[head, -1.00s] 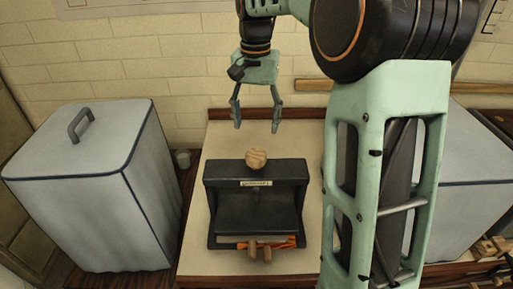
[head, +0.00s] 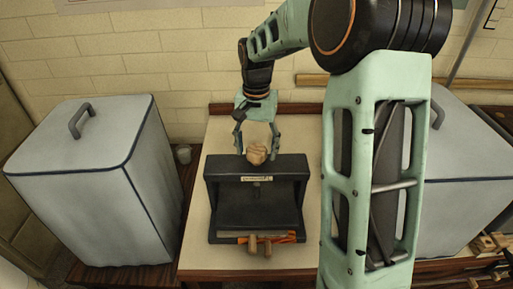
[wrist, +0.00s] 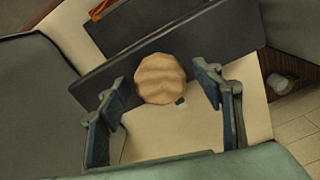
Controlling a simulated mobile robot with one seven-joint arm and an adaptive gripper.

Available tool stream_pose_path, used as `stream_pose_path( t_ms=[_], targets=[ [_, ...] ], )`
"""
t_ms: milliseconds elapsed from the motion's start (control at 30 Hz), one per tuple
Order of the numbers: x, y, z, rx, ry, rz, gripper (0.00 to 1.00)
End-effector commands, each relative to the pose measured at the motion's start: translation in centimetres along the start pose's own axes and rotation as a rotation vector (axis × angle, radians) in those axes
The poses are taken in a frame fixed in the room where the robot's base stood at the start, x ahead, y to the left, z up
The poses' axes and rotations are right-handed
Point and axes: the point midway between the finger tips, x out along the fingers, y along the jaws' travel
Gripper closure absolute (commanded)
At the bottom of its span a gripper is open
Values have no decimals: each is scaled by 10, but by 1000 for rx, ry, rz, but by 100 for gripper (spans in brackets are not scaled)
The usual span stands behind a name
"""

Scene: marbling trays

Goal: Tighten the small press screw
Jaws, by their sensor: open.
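The small press (head: 215,190) is a black frame on a pale board, with a small label on its front top edge. Its screw has a round, ridged wooden knob (head: 257,155) on top. In the wrist view the knob (wrist: 160,78) lies between and just beyond the two fingertips. My gripper (head: 257,150) is open, with one finger on each side of the knob. The wrist view shows my gripper (wrist: 163,85) with gaps between both fingers and the knob.
A grey lidded bin (head: 90,185) stands left and another (head: 465,170) right. A small grey cup (head: 183,153) sits behind the left bin. Orange and wooden pieces (head: 262,241) lie at the press's front. The brick wall is close behind.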

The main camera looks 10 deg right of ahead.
Motion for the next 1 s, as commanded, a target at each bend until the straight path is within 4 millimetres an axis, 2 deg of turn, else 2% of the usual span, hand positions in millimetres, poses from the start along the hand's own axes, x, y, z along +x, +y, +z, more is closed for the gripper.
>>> stream_pose_path(
  t_ms=[133,500,767,1000],
  targets=[
    [0,0,0,0,0,0,42],
    [0,0,0,0,0,0,82],
    [0,0,0,30,1,1,82],
    [0,-1,0,159,1,0,82]
  ],
)
